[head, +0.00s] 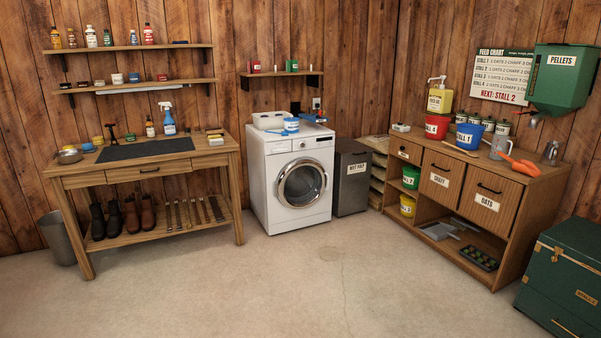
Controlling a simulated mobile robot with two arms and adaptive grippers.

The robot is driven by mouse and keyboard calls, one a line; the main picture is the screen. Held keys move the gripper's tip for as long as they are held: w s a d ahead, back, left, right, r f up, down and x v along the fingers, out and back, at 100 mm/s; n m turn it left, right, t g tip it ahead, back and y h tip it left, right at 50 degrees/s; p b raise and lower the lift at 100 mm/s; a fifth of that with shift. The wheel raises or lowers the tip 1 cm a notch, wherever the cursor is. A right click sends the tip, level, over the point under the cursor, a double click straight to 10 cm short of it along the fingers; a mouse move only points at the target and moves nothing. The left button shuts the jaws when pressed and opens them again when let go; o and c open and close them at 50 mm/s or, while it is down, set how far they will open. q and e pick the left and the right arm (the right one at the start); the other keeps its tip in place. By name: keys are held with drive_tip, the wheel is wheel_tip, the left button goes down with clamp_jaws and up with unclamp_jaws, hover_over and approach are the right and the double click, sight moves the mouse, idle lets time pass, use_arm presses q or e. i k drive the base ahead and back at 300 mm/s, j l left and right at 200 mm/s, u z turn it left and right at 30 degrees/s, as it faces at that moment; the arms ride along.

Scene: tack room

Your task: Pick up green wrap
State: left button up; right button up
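A small green thing (291,65), which looks like a rolled wrap, sits on the small wall shelf (282,73) above the washing machine, toward the shelf's right side. It is too small to tell whether it is one roll or two. A red thing (255,66) of similar size sits at the left of the same shelf. Neither of my grippers is in view.
A workbench (150,170) stands left, a feed counter (455,195) right, and a green trunk (563,280) front right. The middle floor is clear.

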sight(292, 65)
drive_tip(key=i+z, duration=0.15)
drive_tip(key=i, duration=2.5)
drive_tip(key=i+u, duration=0.15)
drive_tip(key=i, duration=0.3)
drive_tip(key=i+l+u, duration=0.15)
drive_tip(key=i, duration=0.35)
drive_tip(key=i+l+u, duration=0.15)
drive_tip(key=i, duration=0.3)
drive_tip(key=i+l+u, duration=0.2)
drive_tip(key=i, duration=0.25)
